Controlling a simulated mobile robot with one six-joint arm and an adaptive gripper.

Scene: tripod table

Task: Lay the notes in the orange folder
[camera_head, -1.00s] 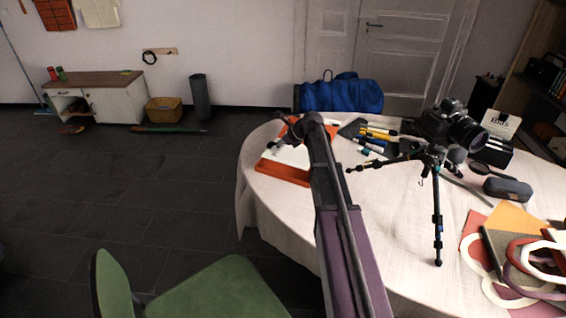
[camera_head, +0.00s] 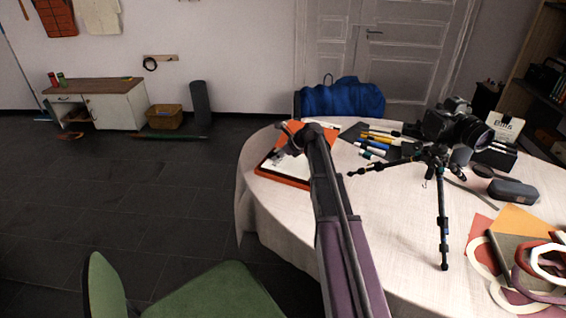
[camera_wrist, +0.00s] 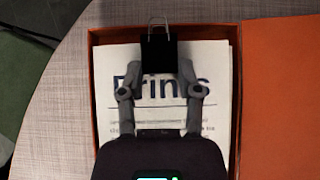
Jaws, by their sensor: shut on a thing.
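The orange folder (camera_head: 283,183) lies open at the left side of the round table; its rim (camera_wrist: 233,60) frames the tray, and its flap (camera_wrist: 280,100) spreads to the right in the wrist view. The notes (camera_wrist: 110,65), white sheets with large "Prints" lettering, appear inside the tray's rim, roughly square with it. In the head view the notes (camera_head: 296,170) cover most of the tray. A black binder clip (camera_wrist: 158,55) grips their top edge. My gripper (camera_wrist: 159,68) is shut on this clip; it also shows in the head view (camera_head: 284,151). I cannot tell whether the notes touch the tray floor.
Another clipped white sheet (camera_head: 505,128) stands at the back right. Tape rings (camera_head: 495,265) lie front right. A green chair (camera_head: 215,293) is near the table.

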